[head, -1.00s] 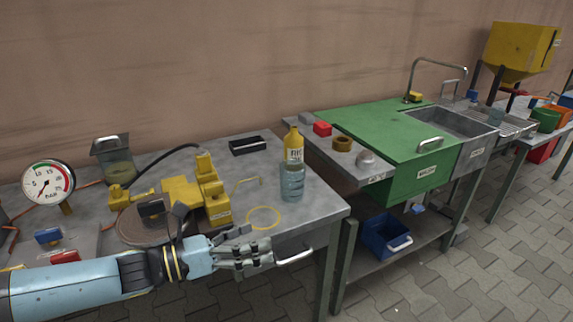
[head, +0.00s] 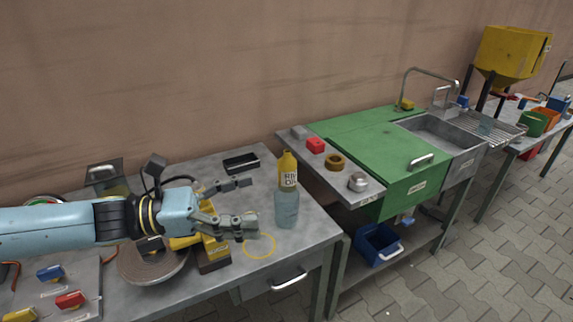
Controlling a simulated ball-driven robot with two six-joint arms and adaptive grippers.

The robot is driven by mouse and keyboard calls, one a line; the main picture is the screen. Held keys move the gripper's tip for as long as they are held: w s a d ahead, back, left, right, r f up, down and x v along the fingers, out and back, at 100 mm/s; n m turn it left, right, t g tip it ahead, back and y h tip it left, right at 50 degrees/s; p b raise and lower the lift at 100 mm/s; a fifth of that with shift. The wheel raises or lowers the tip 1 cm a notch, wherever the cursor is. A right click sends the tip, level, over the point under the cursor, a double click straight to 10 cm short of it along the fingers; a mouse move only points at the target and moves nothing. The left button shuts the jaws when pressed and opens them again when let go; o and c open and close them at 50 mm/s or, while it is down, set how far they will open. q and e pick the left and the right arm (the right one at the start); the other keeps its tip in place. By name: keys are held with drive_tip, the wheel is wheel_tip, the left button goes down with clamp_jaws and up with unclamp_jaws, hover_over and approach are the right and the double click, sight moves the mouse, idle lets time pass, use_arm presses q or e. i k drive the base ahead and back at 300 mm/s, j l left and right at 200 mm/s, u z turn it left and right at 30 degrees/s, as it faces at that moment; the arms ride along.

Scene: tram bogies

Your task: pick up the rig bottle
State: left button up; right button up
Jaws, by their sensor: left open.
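A yellow bottle (head: 288,164) with a white label, its lettering only partly legible, stands upright on the near grey workbench (head: 318,228). My right gripper is not in view.
A yellow ring mark (head: 260,245) lies on the bench below the gripper. A black tray (head: 241,163) sits behind. A yellow clamp device (head: 213,255) is under my arm.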

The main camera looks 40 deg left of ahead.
sight(288, 165)
drive_tip(key=i+j, duration=0.3)
drive_tip(key=j, duration=0.15)
drive_tip(key=i+j, duration=0.65)
drive_tip(key=j, duration=0.25)
